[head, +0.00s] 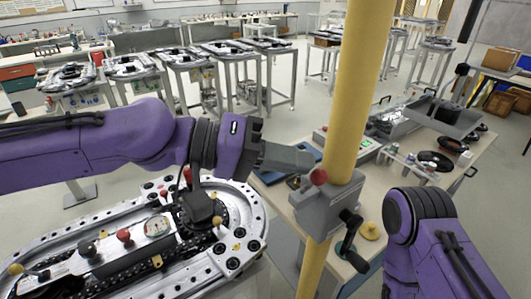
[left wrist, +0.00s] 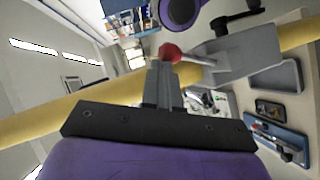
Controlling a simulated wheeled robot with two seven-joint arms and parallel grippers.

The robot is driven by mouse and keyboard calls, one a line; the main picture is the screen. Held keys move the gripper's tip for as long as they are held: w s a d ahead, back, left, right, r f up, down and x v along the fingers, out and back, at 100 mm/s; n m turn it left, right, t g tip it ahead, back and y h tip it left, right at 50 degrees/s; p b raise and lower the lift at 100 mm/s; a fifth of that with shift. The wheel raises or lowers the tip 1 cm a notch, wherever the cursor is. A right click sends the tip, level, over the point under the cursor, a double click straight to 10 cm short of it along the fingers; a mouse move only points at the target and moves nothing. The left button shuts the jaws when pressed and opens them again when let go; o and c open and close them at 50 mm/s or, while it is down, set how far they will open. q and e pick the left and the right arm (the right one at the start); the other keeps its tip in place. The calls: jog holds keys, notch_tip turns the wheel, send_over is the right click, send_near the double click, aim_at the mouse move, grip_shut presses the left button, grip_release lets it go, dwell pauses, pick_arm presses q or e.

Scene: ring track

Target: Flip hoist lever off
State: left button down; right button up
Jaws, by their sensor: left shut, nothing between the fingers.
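The hoist is a grey box (head: 325,208) clamped on a yellow post (head: 350,85), with a black crank (head: 350,240) on its front. Its lever ends in a red ball knob (head: 318,177) at the box's upper left. My left gripper (head: 308,163) is shut and empty, its tips right beside the knob. In the left wrist view the shut fingers (left wrist: 163,72) point at the red knob (left wrist: 170,52), which shows just past their tips. I cannot tell whether they touch it.
An oval metal track (head: 245,205) with red and yellow knobs lies at the lower left, under my left arm. A bench (head: 455,185) with trays, black rings and a blue tray stands behind the post. Several small tables with tracks stand farther back.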

pick_arm(q)
jog(key=shift+s, duration=0.1)
dwell(0.5)
jog(key=w+a+r, duration=0.1)
jog(key=a+r, duration=0.5)
jog(key=a, duration=0.5)
jog(key=shift+w+a+p, duration=0.35)
jog(key=shift+w+p, duration=0.05)
jog(key=shift+p, duration=0.05)
pick_arm(e)
jog(key=shift+w+r, duration=0.4)
jog(key=shift+w, duration=0.05)
pick_arm(q)
jog(key=shift+s+d, duration=0.1)
